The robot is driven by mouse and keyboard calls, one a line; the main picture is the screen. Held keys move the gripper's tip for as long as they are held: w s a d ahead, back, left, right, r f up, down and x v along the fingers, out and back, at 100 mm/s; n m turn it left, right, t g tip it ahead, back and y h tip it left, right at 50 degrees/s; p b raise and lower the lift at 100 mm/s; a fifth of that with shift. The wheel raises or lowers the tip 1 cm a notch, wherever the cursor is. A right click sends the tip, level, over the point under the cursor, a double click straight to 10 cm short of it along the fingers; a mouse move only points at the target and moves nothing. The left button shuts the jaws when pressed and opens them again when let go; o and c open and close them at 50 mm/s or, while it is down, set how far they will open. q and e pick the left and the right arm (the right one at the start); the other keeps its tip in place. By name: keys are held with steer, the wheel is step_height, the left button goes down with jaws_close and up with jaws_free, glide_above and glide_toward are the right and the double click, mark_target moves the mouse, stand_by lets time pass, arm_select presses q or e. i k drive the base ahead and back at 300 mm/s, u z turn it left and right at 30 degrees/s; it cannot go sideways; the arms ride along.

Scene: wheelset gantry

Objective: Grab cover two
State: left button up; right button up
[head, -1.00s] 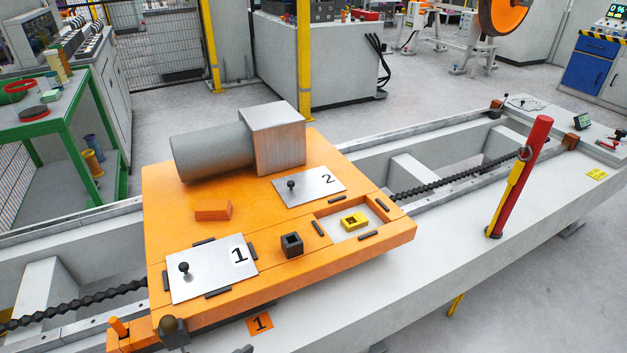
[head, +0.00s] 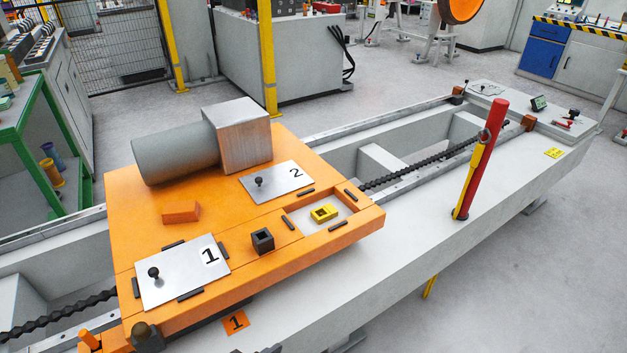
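Cover two (head: 278,182) is a flat silver plate marked "2" with a small black knob. It lies on the orange carriage (head: 185,235), in front of the metal block. Beside it, nearer to me, is an open recess (head: 335,214) with a yellow square socket (head: 324,213) inside. Cover one (head: 182,273), a like plate marked "1", lies at the carriage's front left between dark clips. Neither of my grippers shows in the head view.
A grey cylinder with a metal block (head: 238,137) stands on the carriage's back part. An orange block (head: 181,212) and a dark square socket (head: 262,240) also sit on it. A red post (head: 485,150) rises from the bench to the right. Floor at the lower right is clear.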

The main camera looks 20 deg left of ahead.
mark_target(268, 184)
steer(key=z, duration=1.35)
steer(key=i, duration=1.45)
steer(key=u, duration=3)
